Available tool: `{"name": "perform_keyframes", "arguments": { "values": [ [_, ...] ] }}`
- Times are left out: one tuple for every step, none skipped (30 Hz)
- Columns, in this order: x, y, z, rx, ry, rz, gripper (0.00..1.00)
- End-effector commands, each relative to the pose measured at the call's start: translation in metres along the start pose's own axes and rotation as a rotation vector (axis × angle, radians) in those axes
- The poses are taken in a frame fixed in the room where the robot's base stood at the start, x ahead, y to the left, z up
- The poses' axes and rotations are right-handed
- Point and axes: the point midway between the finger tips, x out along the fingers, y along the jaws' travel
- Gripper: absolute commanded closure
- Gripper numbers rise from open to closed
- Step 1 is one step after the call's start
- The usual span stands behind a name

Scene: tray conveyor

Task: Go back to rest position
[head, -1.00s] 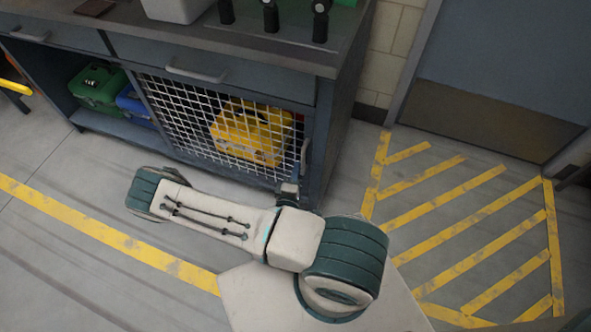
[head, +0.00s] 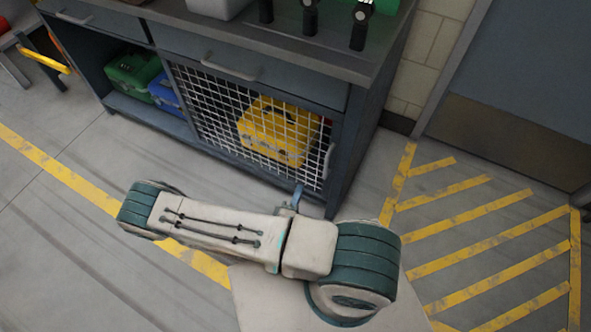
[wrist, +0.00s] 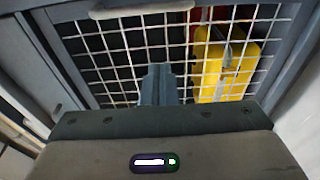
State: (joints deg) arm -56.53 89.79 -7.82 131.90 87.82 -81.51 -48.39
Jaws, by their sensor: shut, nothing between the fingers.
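My arm reaches across the lower middle of the head view. My gripper (head: 298,190) shows small past the arm, in front of the lower right of the cabinet's mesh door. In the wrist view my gripper (wrist: 157,72) is shut and empty, pointing toward the mesh. The white wire mesh door (head: 215,110) looks closed, and its grey handle (head: 328,160) is on the right edge. The gripper appears apart from that handle. A yellow case (head: 275,132) sits behind the mesh and shows in the wrist view too (wrist: 220,70).
The dark bench top (head: 270,35) holds a white bin (head: 218,8) and several black upright tools (head: 310,17). A green case (head: 133,72) and a blue case (head: 165,92) sit on the open shelf. Striped floor (head: 480,230) and a door (head: 530,70) are on the right.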

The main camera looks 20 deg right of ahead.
Motion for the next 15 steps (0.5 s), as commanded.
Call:
{"name": "perform_keyframes", "arguments": {
  "values": [
    [-0.002,0.0,0.0,0.0,0.001,-0.001,1.0],
    [-0.002,0.0,0.0,0.0,0.001,-0.001,1.0],
    [-0.003,0.0,0.0,0.001,0.0,-0.002,1.0],
    [-0.002,0.001,-0.001,0.004,-0.002,-0.005,1.0],
    [-0.002,0.001,-0.002,0.011,-0.005,-0.011,1.0],
    [-0.002,0.003,-0.004,0.026,-0.014,-0.027,1.0],
    [-0.001,0.004,-0.005,0.041,-0.022,-0.044,1.0],
    [0.0,0.006,-0.008,0.06,-0.032,-0.067,1.0],
    [0.001,0.008,-0.012,0.093,-0.05,-0.103,1.0],
    [0.001,0.01,-0.017,0.123,-0.065,-0.138,1.0],
    [0.002,0.013,-0.021,0.155,-0.082,-0.174,1.0],
    [0.003,0.016,-0.028,0.203,-0.104,-0.227,1.0],
    [0.003,0.019,-0.034,0.239,-0.122,-0.269,1.0],
    [0.003,0.022,-0.04,0.276,-0.138,-0.312,1.0],
    [0.003,0.026,-0.048,0.324,-0.16,-0.369,1.0]
  ]
}}
